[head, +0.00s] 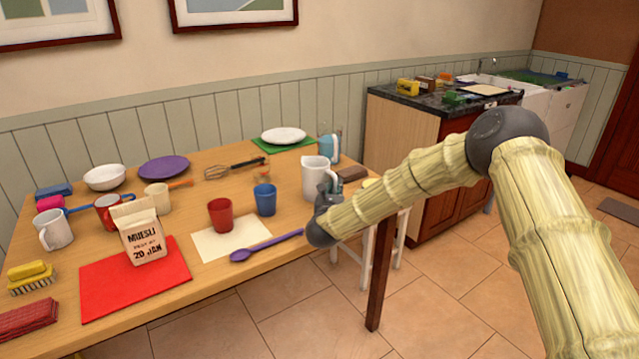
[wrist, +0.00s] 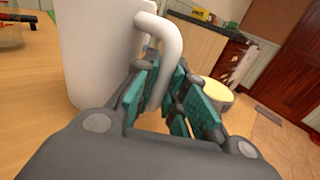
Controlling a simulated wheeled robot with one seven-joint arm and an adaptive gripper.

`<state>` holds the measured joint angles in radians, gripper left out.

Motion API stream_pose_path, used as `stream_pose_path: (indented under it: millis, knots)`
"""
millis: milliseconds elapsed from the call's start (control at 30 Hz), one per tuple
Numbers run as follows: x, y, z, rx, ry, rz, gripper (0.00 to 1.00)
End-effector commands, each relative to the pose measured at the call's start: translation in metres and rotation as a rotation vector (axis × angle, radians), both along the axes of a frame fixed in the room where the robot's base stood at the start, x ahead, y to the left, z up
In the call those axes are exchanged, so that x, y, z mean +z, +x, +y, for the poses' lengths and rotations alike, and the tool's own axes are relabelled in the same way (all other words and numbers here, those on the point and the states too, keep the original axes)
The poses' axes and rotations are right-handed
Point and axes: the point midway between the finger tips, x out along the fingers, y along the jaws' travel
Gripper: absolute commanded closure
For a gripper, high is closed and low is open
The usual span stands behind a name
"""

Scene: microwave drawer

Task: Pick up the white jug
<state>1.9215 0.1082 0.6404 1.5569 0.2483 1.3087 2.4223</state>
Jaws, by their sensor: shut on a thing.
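The white jug (head: 315,178) stands upright at the right end of the wooden table in the head view. In the wrist view the jug (wrist: 95,50) fills the upper left, with its curved handle (wrist: 172,50) towards me. My gripper (head: 328,192) is at the jug's right side, partly hidden by my arm in the head view. In the wrist view my gripper (wrist: 165,85) has its teal-padded fingers closed around the handle. The jug looks to be on or just above the table; I cannot tell which.
A blue cup (head: 265,199), a red cup (head: 221,214) and a purple spoon (head: 265,246) lie left of the jug. A muesli packet (head: 143,238) is further left. A stool (head: 398,238) is beside the table's right edge.

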Motion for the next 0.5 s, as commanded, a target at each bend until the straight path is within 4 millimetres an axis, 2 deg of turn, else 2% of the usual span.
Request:
stream_pose_path:
  millis: [267, 500]
  knots:
    - [0.002, 0.000, 0.000, 0.000, 0.000, -0.001, 1.00]
    - [0.024, 0.001, -0.001, -0.002, 0.002, -0.002, 1.00]
